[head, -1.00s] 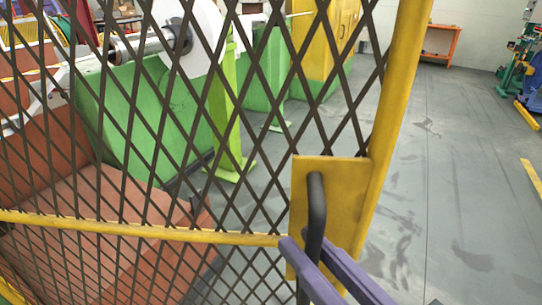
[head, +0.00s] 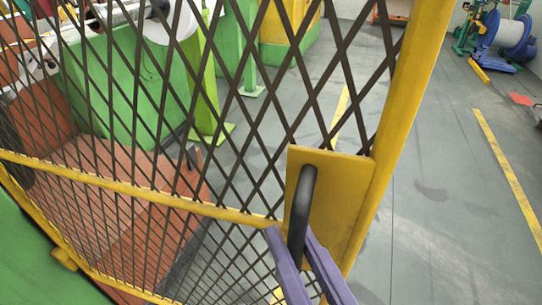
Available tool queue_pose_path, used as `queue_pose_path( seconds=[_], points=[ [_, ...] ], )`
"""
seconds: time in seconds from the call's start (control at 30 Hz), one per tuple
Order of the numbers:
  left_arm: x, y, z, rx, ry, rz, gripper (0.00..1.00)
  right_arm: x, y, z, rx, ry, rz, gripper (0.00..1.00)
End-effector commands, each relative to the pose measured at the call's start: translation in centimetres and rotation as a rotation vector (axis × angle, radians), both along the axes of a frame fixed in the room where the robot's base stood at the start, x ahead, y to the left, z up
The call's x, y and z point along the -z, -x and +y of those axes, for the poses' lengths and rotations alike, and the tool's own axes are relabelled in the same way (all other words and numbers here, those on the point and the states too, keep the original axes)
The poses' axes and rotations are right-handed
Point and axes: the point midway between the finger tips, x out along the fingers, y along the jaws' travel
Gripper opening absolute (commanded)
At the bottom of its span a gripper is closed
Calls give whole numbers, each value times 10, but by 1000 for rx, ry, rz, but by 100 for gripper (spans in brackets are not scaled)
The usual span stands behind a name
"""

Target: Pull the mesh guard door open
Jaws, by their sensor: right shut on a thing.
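The mesh guard door (head: 140,192) has a yellow frame and dark diamond mesh, and fills the left and middle of the head view. A yellow plate (head: 338,205) on its right-hand post carries a black upright bar handle (head: 302,205). My right gripper (head: 297,245) has purple fingers, one on each side of the handle's lower part, and is shut on it. The handle's lower end is hidden between the fingers. My left gripper is not in view.
Behind the mesh stand green machine parts (head: 110,90) and a reddish-brown base (head: 110,170). Open grey floor with a yellow line (head: 508,175) lies right of the door post. A blue reel stand (head: 500,50) is at the far right.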

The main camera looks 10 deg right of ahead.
Motion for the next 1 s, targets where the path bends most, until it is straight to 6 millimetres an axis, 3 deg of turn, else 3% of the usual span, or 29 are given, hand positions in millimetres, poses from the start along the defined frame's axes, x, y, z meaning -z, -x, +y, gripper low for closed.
queue_pose_path(
  seconds=[0.2, 0.23, 0.5, 0.77, 1.0],
  points=[
    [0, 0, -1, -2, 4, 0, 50, 1, 0, 3, -7, 1, 5, 0],
    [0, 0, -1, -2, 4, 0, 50, 1, 0, 3, -7, 1, 5, 19],
    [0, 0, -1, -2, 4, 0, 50, 1, 0, 1, -4, 0, 3, 47],
    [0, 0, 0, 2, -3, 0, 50, 1, 2, 0, -3, 1, 3, 47],
    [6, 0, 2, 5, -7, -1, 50, 4, 39, -5, -4, 1, 8, 47]
  ],
)
